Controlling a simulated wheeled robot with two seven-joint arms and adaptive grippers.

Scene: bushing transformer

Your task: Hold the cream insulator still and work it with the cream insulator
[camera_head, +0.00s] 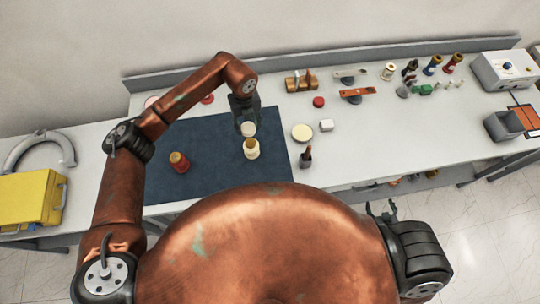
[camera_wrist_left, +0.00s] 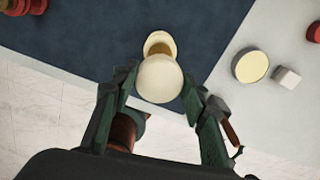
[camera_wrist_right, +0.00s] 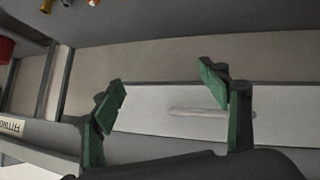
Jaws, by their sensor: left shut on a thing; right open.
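My left gripper (camera_head: 246,118) is over the dark mat, shut on a cream insulator (camera_head: 248,129). In the left wrist view this held insulator (camera_wrist_left: 159,80) is a pale rounded piece between the fingertips. A second cream insulator (camera_head: 251,148), with a yellow-brown top, stands upright on the mat just in front of it. It shows partly behind the held one in the left wrist view (camera_wrist_left: 160,40). I cannot tell whether the two touch. My right gripper (camera_head: 381,209) is open and empty, low beside the table's front edge; its spread fingers also show in the right wrist view (camera_wrist_right: 165,85).
A red-brown insulator (camera_head: 179,163) stands on the mat (camera_head: 215,170) at left. A cream disc (camera_head: 302,132), white cube (camera_head: 326,125) and dark tool (camera_head: 306,157) lie right of the mat. Several tools and bushings line the table's back. A yellow case (camera_head: 30,198) stands far left.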

